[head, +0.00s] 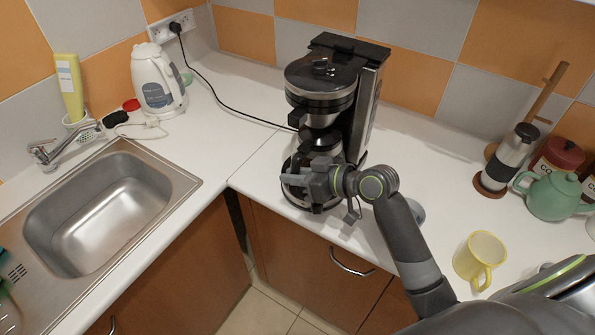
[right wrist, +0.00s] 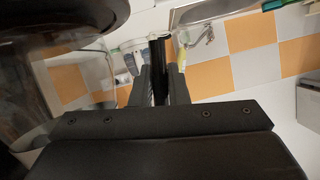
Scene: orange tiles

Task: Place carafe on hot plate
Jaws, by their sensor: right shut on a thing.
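The black and steel coffee maker (head: 362,100) stands on the white counter against the tiled wall. The glass carafe (head: 300,160) is in its lower bay, below the brew basket, over the base where the hot plate is. The hot plate surface is hidden by the carafe and my gripper, so I cannot tell whether the carafe rests on it. My right gripper (head: 318,182) is in front of the carafe, shut on its black handle. In the right wrist view the fingers (right wrist: 160,75) close around the dark handle (right wrist: 158,60), with curved glass (right wrist: 60,75) beside them. My left gripper is out of view.
A sink (head: 105,215) is at left, with a white kettle (head: 157,82) behind it. A yellow mug (head: 478,258), a green teapot (head: 553,195) and a coffee press (head: 507,160) stand at right. A black cord (head: 225,98) crosses the counter. The counter left of the machine is mostly clear.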

